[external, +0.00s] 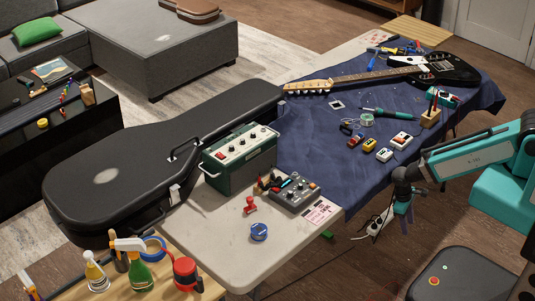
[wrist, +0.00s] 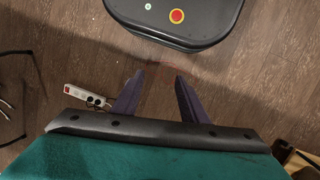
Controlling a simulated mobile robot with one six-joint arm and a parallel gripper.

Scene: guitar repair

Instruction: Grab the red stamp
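The red stamp (external: 250,205) stands on the white tabletop (external: 222,238) in the external view, in front of the green amplifier (external: 240,157). My gripper (external: 404,208) hangs to the right of the table, pointing down and well apart from the stamp. In the wrist view the two purple fingers of my gripper (wrist: 158,77) are spread, with only floor showing between them. The stamp does not show in the wrist view.
A blue tape measure (external: 259,231) and a grey mixer-like box (external: 296,193) lie near the stamp. A guitar case (external: 120,170) is behind at left. Spray bottles (external: 135,265) stand at front left. A power strip (wrist: 87,96) lies on the floor.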

